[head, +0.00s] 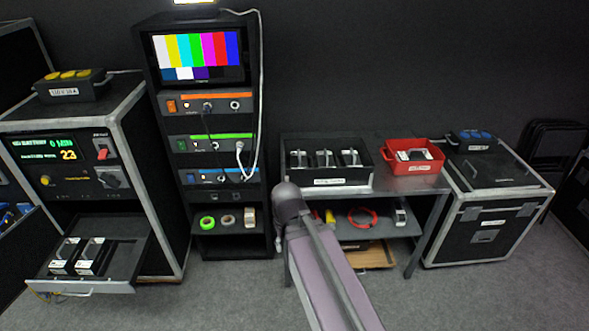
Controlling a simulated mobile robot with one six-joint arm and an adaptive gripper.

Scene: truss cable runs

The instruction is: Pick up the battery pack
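Several black-and-silver blocks with handles look like battery packs; I cannot tell which one the task means. Two, a left block (66,254) and a right block (93,257), stand in the open drawer (122,262) of the left cabinet. Three more, with a middle one (325,158), stand in a row in a black labelled bin (345,183) on the table. Another block (413,155) lies in a red bin (423,168) beside it. My arm rises in front of the table and hides part of it. My gripper is not in view.
The left cabinet (150,190) has a lit panel reading "NO BATTERY 0 MIN". A rack (214,221) with a colour-bar monitor (198,56) stands beside it. Tape rolls and a red cable (362,217) lie on shelves. A flight case (480,237) stands right. The front right floor is clear.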

